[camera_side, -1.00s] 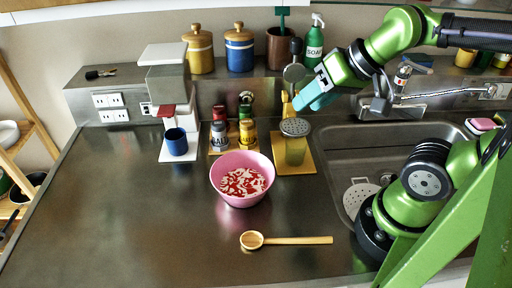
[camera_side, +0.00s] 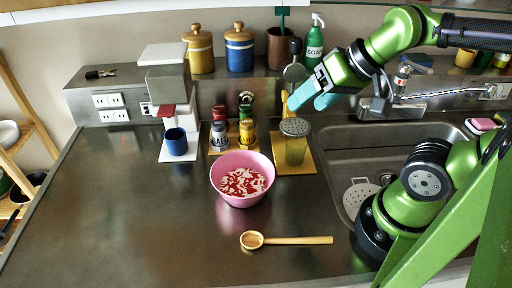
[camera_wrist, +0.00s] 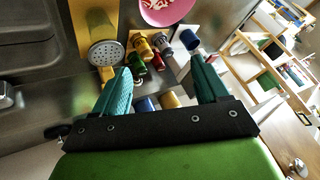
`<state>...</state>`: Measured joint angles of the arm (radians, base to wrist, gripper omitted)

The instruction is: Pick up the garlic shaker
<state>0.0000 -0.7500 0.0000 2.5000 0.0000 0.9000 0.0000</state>
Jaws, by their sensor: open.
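Several small shakers stand close together on a wooden rack (camera_side: 223,151), left of centre in the side view. A front one (camera_side: 219,134) has a label that seems to read SALT; another front one (camera_side: 247,132) is yellow. Behind them are a red-capped one and a green-capped one (camera_side: 245,110). I cannot tell which is the garlic shaker.
A grater-topped container (camera_side: 295,145) on a yellow board stands right of the rack. A pink bowl (camera_side: 226,190) is in front, with a wooden spoon (camera_side: 290,240) nearer. A coffee machine (camera_side: 168,85) with a blue mug (camera_side: 176,143) is left. The sink lies right.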

